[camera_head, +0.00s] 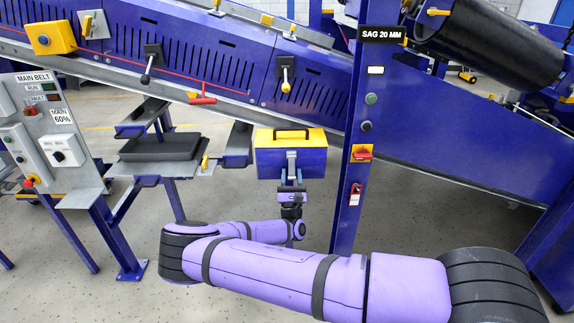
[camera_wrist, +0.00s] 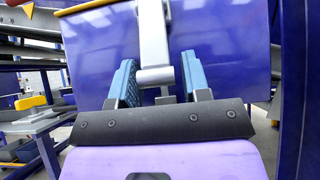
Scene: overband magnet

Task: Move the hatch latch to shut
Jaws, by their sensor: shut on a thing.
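A blue box with a yellow top (camera_head: 300,160) and a black handle stands in the middle of the head view. A grey latch (camera_head: 291,158) hangs down its front. In the wrist view the grey latch (camera_wrist: 153,35) runs down the blue face to a short crosspiece at its lower end. My gripper (camera_head: 291,178) is at the lower end of this latch. In the wrist view, my gripper's blue fingers (camera_wrist: 158,72) stand on both sides of the crosspiece, shut on it. The fingers partly hide where they touch it.
A blue post (camera_head: 352,170) with buttons and a red-yellow switch (camera_head: 361,153) stands close to the right of the box. A dark tray (camera_head: 161,147) and a grey control panel (camera_head: 50,145) are at left. Levered blue conveyor panels (camera_head: 210,60) rise behind.

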